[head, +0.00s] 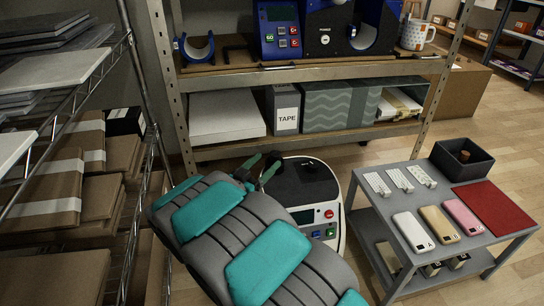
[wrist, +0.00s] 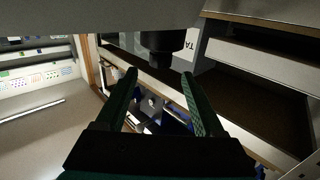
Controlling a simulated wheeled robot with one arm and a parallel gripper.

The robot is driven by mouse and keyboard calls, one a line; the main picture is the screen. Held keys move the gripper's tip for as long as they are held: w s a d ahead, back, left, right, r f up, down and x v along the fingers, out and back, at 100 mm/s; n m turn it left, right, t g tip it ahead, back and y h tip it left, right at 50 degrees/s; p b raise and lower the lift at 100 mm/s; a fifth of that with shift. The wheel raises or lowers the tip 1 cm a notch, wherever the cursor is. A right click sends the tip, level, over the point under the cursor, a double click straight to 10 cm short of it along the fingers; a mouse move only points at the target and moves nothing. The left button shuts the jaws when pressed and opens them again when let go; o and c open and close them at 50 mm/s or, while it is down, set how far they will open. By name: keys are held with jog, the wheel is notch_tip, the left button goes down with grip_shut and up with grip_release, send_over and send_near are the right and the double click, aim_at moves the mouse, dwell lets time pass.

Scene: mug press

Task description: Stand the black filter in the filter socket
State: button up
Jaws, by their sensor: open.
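My gripper (head: 259,168) is open in the head view, its two green fingers apart in front of the lower shelf bay. In the wrist view its fingers (wrist: 160,88) are spread and nothing shows between them but background. I cannot pick out the black filter with certainty in either view. A thin black angled bracket (head: 236,50) stands on the upper shelf, beside a blue curved holder (head: 197,50). I cannot tell whether either is the filter socket.
The upper shelf also holds a blue control box (head: 281,30) and a patterned mug (head: 416,35). Below are a TAPE box (head: 285,108) and a wavy-patterned box (head: 338,106). A grey table (head: 377,210) at right carries phones, a red mat (head: 495,207) and a dark open box (head: 461,160).

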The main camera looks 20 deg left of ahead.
jog(key=v, duration=0.6)
jog(key=shift+s, duration=0.25)
jog(key=shift+a, duration=0.1)
jog(key=w+d+r+n+g+y+p, duration=0.1)
jog(key=w+r+g+y+p, duration=0.15)
jog(key=w+r+y, duration=0.4)
jog(key=s+d+r+n+g+y+p, duration=0.1)
jog(key=d+r+n+g+y, duration=0.15)
jog(key=d+g, duration=0.3)
jog(key=s+d+g+h+p, duration=0.3)
jog(key=s+d+g, duration=0.8)
jog(key=s+d, duration=2.4)
jog(key=s+m+h, duration=0.1)
jog(key=s+h, duration=0.1)
jog(key=shift+s+r, duration=0.35)
jog(key=shift+r, duration=0.05)
